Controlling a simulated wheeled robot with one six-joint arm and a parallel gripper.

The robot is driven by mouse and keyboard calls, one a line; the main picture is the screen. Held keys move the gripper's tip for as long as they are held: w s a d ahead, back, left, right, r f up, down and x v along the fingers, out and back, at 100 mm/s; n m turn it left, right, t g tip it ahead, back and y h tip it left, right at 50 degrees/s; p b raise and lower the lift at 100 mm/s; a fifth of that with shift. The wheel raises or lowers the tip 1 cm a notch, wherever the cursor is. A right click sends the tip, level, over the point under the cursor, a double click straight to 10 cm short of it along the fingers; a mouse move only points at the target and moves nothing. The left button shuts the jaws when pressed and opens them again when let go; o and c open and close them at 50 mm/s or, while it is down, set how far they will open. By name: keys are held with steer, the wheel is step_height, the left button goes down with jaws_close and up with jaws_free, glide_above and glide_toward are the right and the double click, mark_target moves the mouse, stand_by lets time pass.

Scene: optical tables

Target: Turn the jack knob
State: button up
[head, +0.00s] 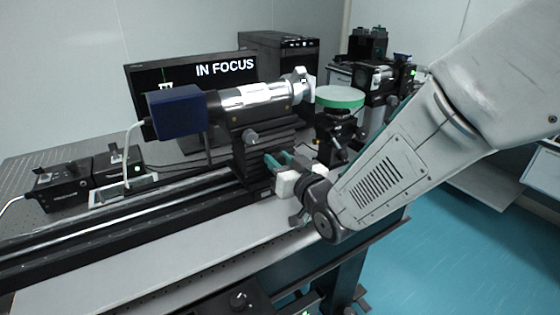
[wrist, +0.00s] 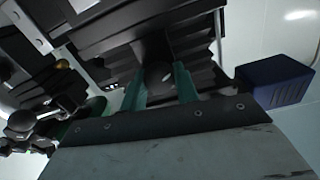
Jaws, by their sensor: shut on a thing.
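My gripper (head: 277,158) reaches in from the right, with its teal fingers at the black stepped jack (head: 262,140) under the silver tube. In the wrist view the fingers of my gripper (wrist: 160,85) stand on either side of a dark round jack knob (wrist: 158,73), shut on it. The knob is hidden by the fingers in the head view, and its turn angle cannot be told. A screen (head: 226,69) behind the tube reads "IN FOCUS".
A blue camera box (head: 178,111) sits at the tube's left end. A long rail (head: 120,222) runs left. Black control boxes (head: 60,187) stand at the far left.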

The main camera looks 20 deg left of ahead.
steer(key=shift+m, duration=0.3)
steer(key=o, duration=1)
steer(key=shift+v, duration=3.95)
